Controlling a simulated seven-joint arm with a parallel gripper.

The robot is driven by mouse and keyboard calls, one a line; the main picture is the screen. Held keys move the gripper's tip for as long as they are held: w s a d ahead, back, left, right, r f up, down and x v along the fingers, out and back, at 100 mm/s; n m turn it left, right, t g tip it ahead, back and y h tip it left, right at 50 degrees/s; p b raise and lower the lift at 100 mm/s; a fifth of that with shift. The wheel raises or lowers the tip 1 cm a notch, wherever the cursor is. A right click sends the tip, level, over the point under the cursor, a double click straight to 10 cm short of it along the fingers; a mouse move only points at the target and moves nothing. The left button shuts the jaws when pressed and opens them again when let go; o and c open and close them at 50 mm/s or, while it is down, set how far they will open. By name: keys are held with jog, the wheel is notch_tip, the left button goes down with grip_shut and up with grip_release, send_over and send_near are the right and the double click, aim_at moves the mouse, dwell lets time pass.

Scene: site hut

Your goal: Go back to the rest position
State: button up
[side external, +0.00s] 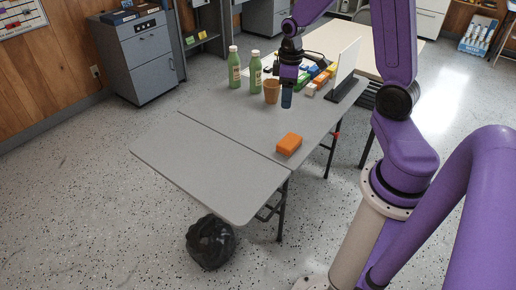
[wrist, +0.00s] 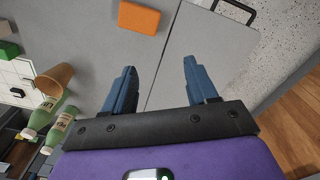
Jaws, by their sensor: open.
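My gripper (side external: 287,98) hangs over the grey folding table (side external: 200,165), with its blue fingers pointing down beside the tan cup (side external: 271,95). In the wrist view the two blue fingers of my gripper (wrist: 161,80) are spread apart with nothing between them. An orange block (side external: 289,144) lies on the table, in front of and apart from my gripper; it also shows at the top of the wrist view (wrist: 134,18).
Two green bottles (side external: 234,68) stand left of the cup. Several coloured blocks (side external: 320,76) and an upright white panel (side external: 347,64) are behind and right of my gripper. The table's near half is clear. A black bag (side external: 210,242) sits on the floor.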

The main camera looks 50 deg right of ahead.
jog(key=s+a+r+n, duration=0.2)
jog(key=s+a, duration=0.2)
jog(key=a, duration=0.3)
jog(key=s+a+r+n, duration=0.25)
jog(key=s+a, duration=0.25)
jog(key=a, duration=0.3)
jog(key=s+a+r+n, duration=0.2)
jog(key=s+a, duration=0.1)
jog(key=s, duration=0.8)
jog(key=shift+s+a+r+n, duration=0.2)
jog(key=shift+s+a+n, duration=0.05)
jog(key=shift+s+n, duration=0.1)
